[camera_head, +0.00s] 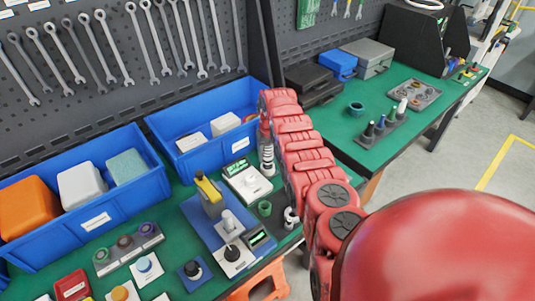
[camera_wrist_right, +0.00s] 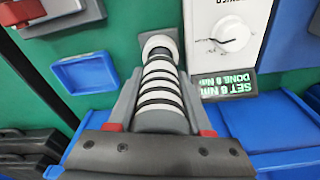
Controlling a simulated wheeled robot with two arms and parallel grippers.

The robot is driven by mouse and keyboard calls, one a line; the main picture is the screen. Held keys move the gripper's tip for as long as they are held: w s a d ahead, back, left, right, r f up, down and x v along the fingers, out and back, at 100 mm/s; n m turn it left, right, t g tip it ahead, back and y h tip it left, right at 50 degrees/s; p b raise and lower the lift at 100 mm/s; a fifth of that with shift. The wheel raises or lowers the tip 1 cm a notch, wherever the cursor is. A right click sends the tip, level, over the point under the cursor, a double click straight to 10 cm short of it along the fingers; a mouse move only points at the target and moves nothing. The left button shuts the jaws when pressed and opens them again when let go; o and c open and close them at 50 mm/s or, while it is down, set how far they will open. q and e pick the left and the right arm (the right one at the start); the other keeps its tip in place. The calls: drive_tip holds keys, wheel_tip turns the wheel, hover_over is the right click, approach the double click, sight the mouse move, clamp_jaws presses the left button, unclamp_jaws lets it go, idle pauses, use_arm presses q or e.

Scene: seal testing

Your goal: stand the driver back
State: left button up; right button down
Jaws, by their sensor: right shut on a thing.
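The driver, a grey handle with white and dark rings, is in my right gripper in the right wrist view (camera_wrist_right: 160,90). The right gripper (camera_wrist_right: 165,105) is shut on it, one finger on each side. In the head view the driver (camera_head: 267,160) shows roughly upright below the end of my red right arm, beside a white dial unit (camera_head: 248,183). In the wrist view its round white far end lies over a small dark square (camera_wrist_right: 182,50); whether they touch I cannot tell. My left gripper is not in view.
The dial unit's lit display (camera_wrist_right: 230,88) shows in the wrist view. A small blue tray (camera_wrist_right: 62,76) lies left of the driver. Blue bins (camera_head: 98,216) line the bench's back. A blue-based fixture (camera_head: 205,228) stands in front. A green cup (camera_head: 264,208) stands close by.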

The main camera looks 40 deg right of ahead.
drive_tip(key=shift+c, duration=1.2)
unclamp_jaws()
wheel_tip(320, 180, up, 8)
drive_tip(key=p, duration=0.5)
drive_tip(key=shift+r, duration=0.5)
